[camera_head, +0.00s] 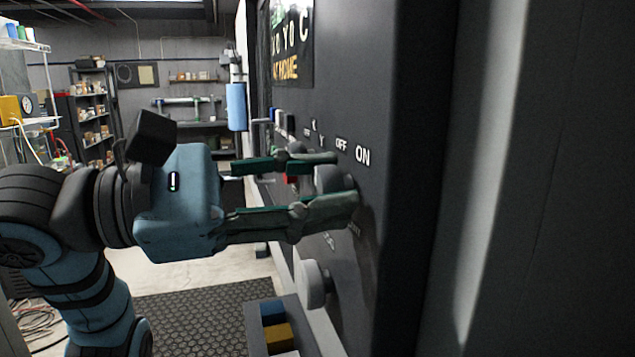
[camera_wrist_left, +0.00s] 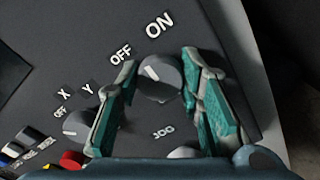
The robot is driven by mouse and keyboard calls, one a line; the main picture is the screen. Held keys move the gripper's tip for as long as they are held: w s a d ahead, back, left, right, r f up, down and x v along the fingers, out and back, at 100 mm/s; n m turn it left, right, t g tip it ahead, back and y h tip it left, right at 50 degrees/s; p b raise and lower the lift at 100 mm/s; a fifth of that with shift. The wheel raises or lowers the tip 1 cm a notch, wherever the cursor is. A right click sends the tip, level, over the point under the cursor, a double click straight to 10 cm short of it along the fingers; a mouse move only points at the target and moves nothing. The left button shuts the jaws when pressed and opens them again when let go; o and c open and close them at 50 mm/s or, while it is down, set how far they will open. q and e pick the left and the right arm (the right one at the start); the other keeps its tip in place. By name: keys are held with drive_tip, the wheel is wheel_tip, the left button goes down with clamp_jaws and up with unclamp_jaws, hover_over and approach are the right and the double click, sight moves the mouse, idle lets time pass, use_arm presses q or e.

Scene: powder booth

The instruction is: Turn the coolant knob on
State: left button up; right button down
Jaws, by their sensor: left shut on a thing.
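The coolant knob is most likely the grey round knob (camera_head: 328,177) on the dark control panel (camera_head: 385,110), below the OFF and ON labels. It also shows in the wrist view (camera_wrist_left: 163,84), with its white pointer mark tilted up and to the left, toward the OFF side. My left gripper (camera_head: 345,182) reaches in from the left and is shut on this knob. In the wrist view its green-padded fingers (camera_wrist_left: 160,88) sit on either side of the knob. My right gripper is not in view.
A second knob (camera_wrist_left: 77,123) with X, Y and OFF labels and a red button (camera_wrist_left: 72,158) lie left in the wrist view. A white handwheel (camera_head: 313,284) juts out below my gripper. An open tray (camera_head: 255,325) stands lower down. Dark matting (camera_head: 195,315) covers the floor.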

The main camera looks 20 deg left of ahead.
use_arm(q)
drive_tip(key=m, duration=0.6)
drive_tip(key=shift+m, duration=0.3)
idle(0.4)
drive_tip(key=o, duration=1.2)
drive_tip(key=shift+c, duration=0.2)
drive_tip(key=shift+a+f, duration=0.1)
drive_tip(key=v, duration=0.7)
drive_tip(key=shift+s+a, duration=0.2)
drive_tip(key=shift+w, duration=0.1)
